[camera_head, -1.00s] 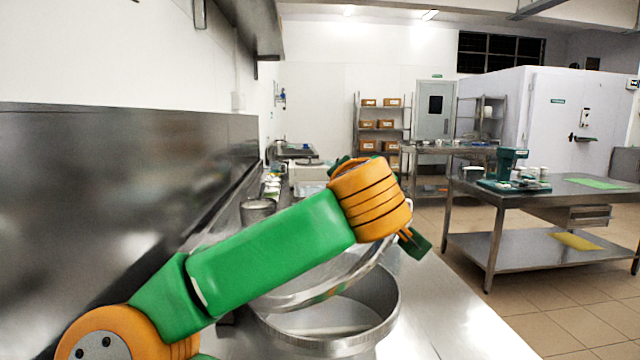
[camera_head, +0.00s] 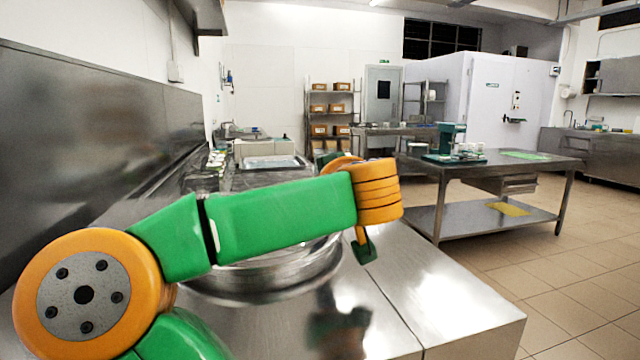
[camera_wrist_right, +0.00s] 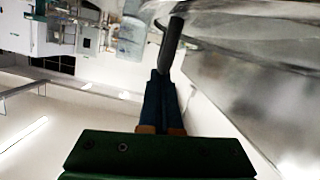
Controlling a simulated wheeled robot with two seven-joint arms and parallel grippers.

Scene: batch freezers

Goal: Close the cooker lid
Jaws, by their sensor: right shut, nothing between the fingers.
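The steel cooker (camera_head: 300,272) stands on the counter, half hidden behind my green and orange right arm. Its clear lid (camera_head: 285,252) shows only in part under the arm, low over the cooker's rim. I cannot tell whether it is fully seated. My right gripper (camera_head: 364,248) is beyond the orange wrist at the cooker's far right, its fingers hidden there. In the right wrist view the gripper (camera_wrist_right: 160,82) is shut and empty, with a dark bar just past its tips. The curved clear lid (camera_wrist_right: 255,28) is close at the upper right. My left gripper is out of view.
The steel counter (camera_head: 440,285) is bare right of the cooker. A steel wall panel (camera_head: 80,130) runs along the left. A tray (camera_head: 272,162) lies farther back. A steel table (camera_head: 500,170) with a green machine (camera_head: 450,140) stands right, across open floor.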

